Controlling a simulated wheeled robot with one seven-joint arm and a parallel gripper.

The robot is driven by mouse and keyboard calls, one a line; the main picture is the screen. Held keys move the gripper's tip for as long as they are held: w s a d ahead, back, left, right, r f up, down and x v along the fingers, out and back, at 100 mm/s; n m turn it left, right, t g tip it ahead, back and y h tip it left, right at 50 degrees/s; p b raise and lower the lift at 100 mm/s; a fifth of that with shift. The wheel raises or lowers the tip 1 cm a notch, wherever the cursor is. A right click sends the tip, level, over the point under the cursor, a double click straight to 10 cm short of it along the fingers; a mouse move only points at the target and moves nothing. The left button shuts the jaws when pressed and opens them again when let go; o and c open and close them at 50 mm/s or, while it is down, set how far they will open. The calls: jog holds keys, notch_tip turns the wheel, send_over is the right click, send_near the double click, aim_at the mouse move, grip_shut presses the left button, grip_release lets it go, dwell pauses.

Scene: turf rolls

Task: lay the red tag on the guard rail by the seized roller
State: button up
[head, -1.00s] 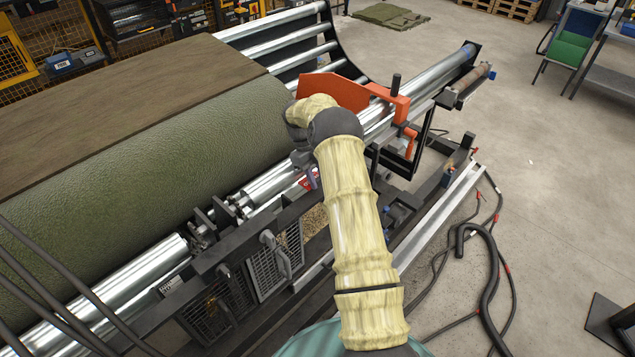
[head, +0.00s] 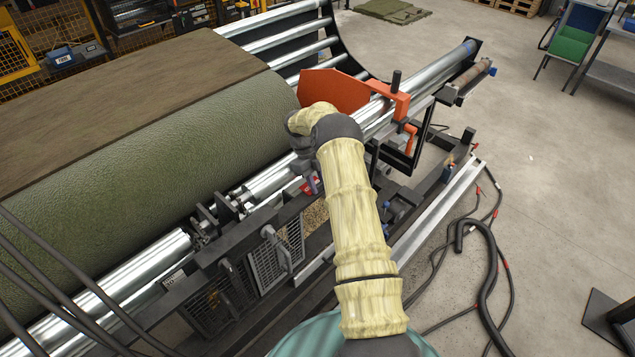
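My arm, in a pale yellow sleeve, reaches from the bottom of the head view to the front of the machine. My gripper (head: 312,182) points down there, mostly hidden behind its own dark wrist; its finger opening does not show clearly. A small red piece, likely the red tag (head: 308,187), shows at the fingertips, just over a dark rail (head: 262,214), likely the guard rail. I cannot tell whether it is held or touches the rail. Shiny rollers (head: 150,262) run behind the rail under the green turf roll (head: 150,165). Which one is seized does not show.
An orange plate and clamp (head: 335,90) stand just beyond my wrist. Mesh guards (head: 290,240) with handles sit below the rail. Black hoses (head: 485,265) lie on the floor to the right. The floor at right is mostly clear.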

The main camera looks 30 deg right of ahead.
jog(key=o, duration=0.4)
jog(key=shift+o, duration=0.2)
jog(key=shift+r+p, duration=0.2)
jog(key=shift+p, duration=0.1)
jog(key=shift+w+r+b, duration=0.2)
jog(key=shift+r+b, duration=0.05)
jog(key=shift+b, duration=0.15)
jog(key=b+v, duration=0.3)
jog(key=v, duration=0.8)
jog(key=shift+r, duration=0.2)
jog(key=shift+s, duration=0.1)
jog(key=shift+a, duration=0.1)
